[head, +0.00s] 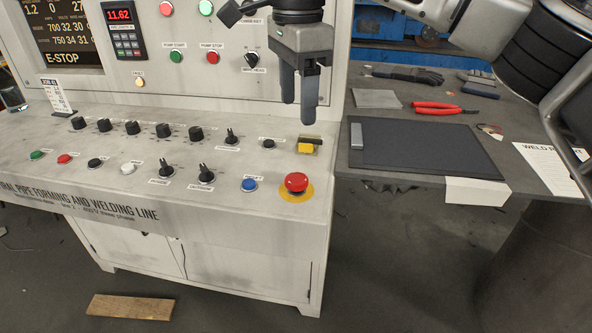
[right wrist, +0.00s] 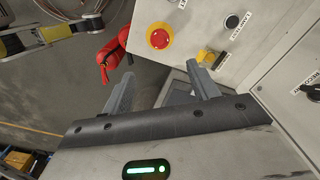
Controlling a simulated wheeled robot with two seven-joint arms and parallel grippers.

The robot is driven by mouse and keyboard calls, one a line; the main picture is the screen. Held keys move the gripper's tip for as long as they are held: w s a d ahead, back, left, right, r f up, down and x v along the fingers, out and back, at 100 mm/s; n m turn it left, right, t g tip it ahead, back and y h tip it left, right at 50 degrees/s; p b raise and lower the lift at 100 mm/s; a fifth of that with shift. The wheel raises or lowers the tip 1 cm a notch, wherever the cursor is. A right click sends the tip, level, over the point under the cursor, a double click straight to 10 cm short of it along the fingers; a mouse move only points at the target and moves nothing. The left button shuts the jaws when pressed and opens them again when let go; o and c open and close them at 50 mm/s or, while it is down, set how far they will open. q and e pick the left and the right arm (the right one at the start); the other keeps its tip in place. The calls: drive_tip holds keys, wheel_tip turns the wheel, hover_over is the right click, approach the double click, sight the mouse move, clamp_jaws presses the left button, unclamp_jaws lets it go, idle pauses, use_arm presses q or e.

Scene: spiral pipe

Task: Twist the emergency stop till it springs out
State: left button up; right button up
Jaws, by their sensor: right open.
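The emergency stop (head: 296,182) is a red mushroom button on a yellow disc at the front right corner of the sloped grey console (head: 225,205). It also shows in the right wrist view (right wrist: 159,38), beyond the gripper and between the lines of its two fingers. My right gripper (head: 298,108) hangs fingers down above the console's right end, behind the emergency stop and apart from it. Its fingers (right wrist: 161,88) are open with nothing between them. The display at upper left reads E-STOP (head: 62,57). My left gripper is not in view.
A yellow control (head: 306,148) sits just behind the emergency stop, and a blue button (head: 249,185) is to its left. Knobs and buttons line the console. A side table at right holds a black mat (head: 425,150), red pliers (head: 437,107) and a glove (head: 408,75). A plank (head: 130,307) lies on the floor.

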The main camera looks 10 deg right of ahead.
sight(297, 177)
wheel_tip(297, 177, down, 14)
drive_tip(key=shift+r, duration=0.1)
idle(0.4)
